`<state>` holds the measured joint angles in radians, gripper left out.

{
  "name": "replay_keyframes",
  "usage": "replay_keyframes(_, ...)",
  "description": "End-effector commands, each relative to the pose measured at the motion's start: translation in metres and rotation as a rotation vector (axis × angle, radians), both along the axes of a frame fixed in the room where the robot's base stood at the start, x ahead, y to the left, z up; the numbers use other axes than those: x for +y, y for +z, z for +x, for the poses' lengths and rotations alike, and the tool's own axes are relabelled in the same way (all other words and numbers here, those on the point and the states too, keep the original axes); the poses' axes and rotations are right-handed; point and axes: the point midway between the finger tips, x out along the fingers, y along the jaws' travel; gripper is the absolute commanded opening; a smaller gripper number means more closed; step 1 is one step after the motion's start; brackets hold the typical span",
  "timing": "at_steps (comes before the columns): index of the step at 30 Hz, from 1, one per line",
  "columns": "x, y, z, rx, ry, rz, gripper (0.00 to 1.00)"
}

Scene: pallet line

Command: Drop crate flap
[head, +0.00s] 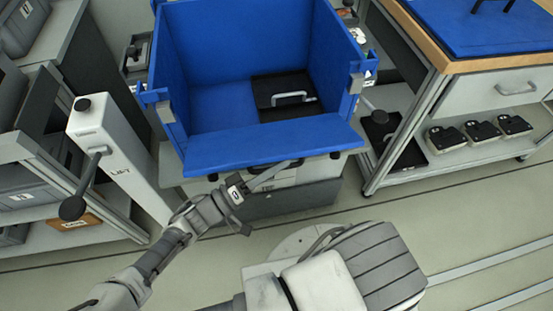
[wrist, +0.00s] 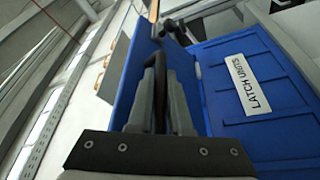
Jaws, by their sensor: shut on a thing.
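The blue crate (head: 232,55) stands open at the top centre of the head view. Its front flap (head: 270,145) is folded outward and down, its inner face showing, tilted toward me. My gripper (head: 296,164) reaches in from the lower left, with its tips just under the flap's front edge. In the wrist view my gripper (wrist: 160,72) is shut on a black handle (wrist: 158,92) beside a blue panel (wrist: 135,72). The flap partly hides the handle in the head view.
A black case with a pale handle (head: 292,97) lies in the crate. A white lift post (head: 115,155) stands close on the left, with a shelf beyond it. A wooden-topped bench (head: 470,55) stands on the right.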

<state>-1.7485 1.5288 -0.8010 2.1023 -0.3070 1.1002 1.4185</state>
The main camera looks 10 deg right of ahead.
Motion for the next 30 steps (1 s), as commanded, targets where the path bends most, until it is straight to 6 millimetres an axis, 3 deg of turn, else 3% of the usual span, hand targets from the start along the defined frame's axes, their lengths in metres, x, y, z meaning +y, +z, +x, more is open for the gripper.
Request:
replay_keyframes(3,0.001,-0.020,-0.002,-0.104,0.003,-0.002,0.00)
replay_keyframes(12,0.001,-0.046,-0.003,-0.272,0.001,0.000,0.00)
replay_keyframes(30,0.001,-0.058,-0.001,-0.266,0.001,0.000,0.00)
